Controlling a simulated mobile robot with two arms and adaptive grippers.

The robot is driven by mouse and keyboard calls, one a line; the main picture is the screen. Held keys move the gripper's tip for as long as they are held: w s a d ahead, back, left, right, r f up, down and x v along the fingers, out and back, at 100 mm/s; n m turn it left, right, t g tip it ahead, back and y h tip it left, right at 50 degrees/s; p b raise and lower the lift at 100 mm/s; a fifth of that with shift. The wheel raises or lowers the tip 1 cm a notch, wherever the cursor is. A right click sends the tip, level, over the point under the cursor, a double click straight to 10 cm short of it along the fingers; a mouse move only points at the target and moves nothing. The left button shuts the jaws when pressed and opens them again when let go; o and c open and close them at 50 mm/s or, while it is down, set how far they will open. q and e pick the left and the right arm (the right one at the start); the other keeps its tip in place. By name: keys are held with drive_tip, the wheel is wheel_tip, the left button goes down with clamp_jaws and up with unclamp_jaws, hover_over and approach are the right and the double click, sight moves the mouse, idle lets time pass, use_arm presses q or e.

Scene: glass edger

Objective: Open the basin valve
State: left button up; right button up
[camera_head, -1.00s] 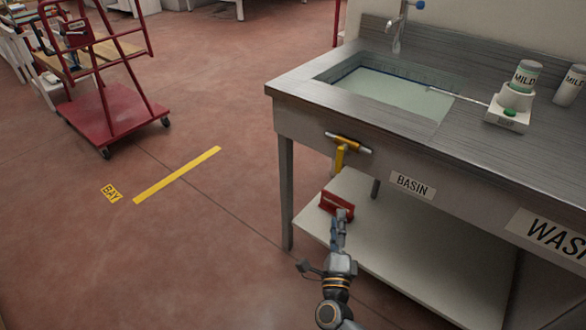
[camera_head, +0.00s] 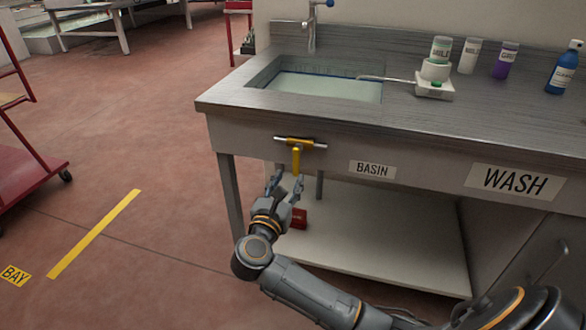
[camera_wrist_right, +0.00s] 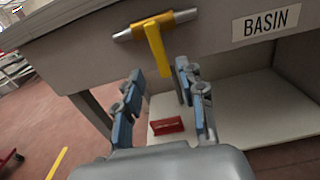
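The basin valve (camera_head: 297,142) is a yellow and silver fitting on the front panel of the wash bench, left of the BASIN label (camera_head: 372,169). Its yellow lever (camera_head: 296,160) hangs straight down. In the right wrist view the lever (camera_wrist_right: 158,50) shows ahead of the fingers, between them in the picture. My right gripper (camera_head: 285,186) is open and empty, just below the lever; the wrist view shows its two blue-padded fingers (camera_wrist_right: 162,102) spread apart. I cannot tell whether either finger touches the lever. My left gripper is not in view.
The basin (camera_head: 325,87) holds pale liquid under a tap (camera_head: 312,30). A red block (camera_head: 299,218) lies on the lower shelf (camera_head: 380,240). Bottles and a small white device (camera_head: 434,88) stand on the benchtop. A red cart (camera_head: 25,180) is far left; floor between is clear.

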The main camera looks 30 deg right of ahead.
sight(295, 165)
drive_tip(key=x, duration=0.6)
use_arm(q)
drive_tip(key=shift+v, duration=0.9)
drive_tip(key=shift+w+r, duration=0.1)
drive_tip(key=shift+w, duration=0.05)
use_arm(e)
drive_tip(key=shift+c, duration=0.4)
drive_tip(key=c, duration=0.7)
clamp_jaws()
